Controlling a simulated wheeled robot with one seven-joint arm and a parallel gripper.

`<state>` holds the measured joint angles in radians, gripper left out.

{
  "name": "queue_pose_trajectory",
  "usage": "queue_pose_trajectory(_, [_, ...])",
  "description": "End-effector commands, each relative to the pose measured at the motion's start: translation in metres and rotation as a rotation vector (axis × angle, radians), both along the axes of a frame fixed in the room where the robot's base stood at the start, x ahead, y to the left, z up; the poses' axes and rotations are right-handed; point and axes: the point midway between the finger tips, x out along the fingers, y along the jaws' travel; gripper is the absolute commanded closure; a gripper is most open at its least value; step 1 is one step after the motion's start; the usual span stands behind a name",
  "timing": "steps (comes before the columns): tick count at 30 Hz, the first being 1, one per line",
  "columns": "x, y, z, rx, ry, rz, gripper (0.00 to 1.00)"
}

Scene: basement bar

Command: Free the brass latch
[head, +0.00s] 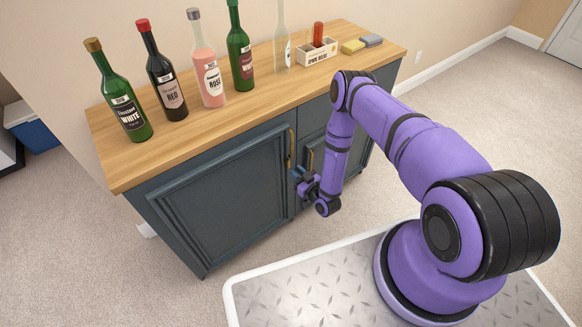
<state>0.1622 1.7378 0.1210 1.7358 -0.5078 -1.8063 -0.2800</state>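The dark blue-grey cabinet (222,197) stands against the wall under a wooden top. A slim upright brass piece (291,148) is at the right edge of its large left door. A second brass piece (310,160) shows just to the right of it. I cannot tell whether either is the latch or a door handle. My gripper (297,174) is just below these brass pieces, in front of the cabinet. It is small and partly hidden by my wrist. I cannot tell if it touches the cabinet or holds anything. The doors look shut.
Several wine bottles (167,82) stand along the wooden top (262,88). A blue bin (34,130) is at the far left. Carpet (95,255) in front of the cabinet is clear.

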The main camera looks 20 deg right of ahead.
Motion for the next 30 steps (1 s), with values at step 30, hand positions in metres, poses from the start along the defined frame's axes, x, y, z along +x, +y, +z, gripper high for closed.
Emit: queue_pose_trajectory(30, [-0.055, -0.018, 0.0, -0.001, 0.0, 0.0, 0.77])
